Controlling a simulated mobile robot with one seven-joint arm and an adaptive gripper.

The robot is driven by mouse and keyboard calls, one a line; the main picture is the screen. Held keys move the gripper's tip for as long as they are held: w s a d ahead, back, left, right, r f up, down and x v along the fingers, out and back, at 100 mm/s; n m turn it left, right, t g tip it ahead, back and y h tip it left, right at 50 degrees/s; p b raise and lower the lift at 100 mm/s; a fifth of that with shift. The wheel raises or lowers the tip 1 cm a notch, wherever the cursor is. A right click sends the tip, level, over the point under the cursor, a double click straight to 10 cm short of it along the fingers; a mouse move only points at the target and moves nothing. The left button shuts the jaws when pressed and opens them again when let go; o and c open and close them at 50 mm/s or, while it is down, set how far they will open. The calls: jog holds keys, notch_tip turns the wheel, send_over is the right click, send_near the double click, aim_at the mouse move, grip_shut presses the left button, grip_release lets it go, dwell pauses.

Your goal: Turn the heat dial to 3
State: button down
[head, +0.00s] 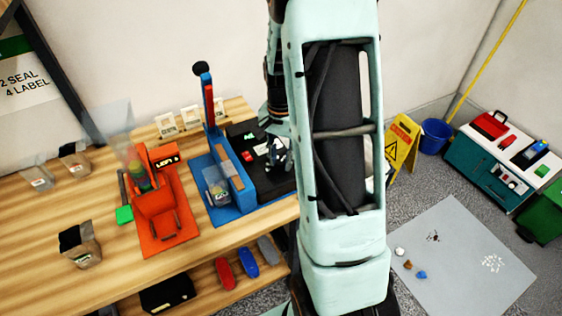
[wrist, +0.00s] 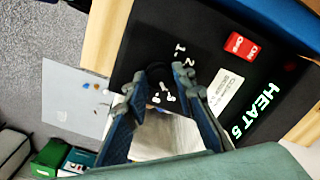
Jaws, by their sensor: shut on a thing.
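The heat dial (wrist: 157,73) is a dark round knob on the black panel (wrist: 190,20) of the sealer. White numerals surround it; 1 and 2 are readable, the others are partly hidden by my fingers. My gripper (wrist: 160,76) is shut on the dial, one finger on each side. The dial's pointer is hidden. A green display (wrist: 258,112) reads HEAT and a digit that looks like 5 or 6. In the head view my gripper (head: 277,152) is over the black panel (head: 268,181), and the dial is hidden there.
A red switch (wrist: 240,46) and a white label (wrist: 226,90) are beside the dial. The sealer's blue upright with a lever (head: 208,95) stands left of my gripper. An orange machine (head: 166,215) is farther left on the wooden bench (head: 100,275).

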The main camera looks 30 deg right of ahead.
aim_at(281, 162)
jog(key=n+b, duration=0.2)
jog(key=n, duration=0.9)
jog(key=shift+b, duration=0.3)
jog(key=shift+n, duration=0.4)
jog(key=c, duration=1.6)
grip_release()
notch_tip(281, 162, up, 12)
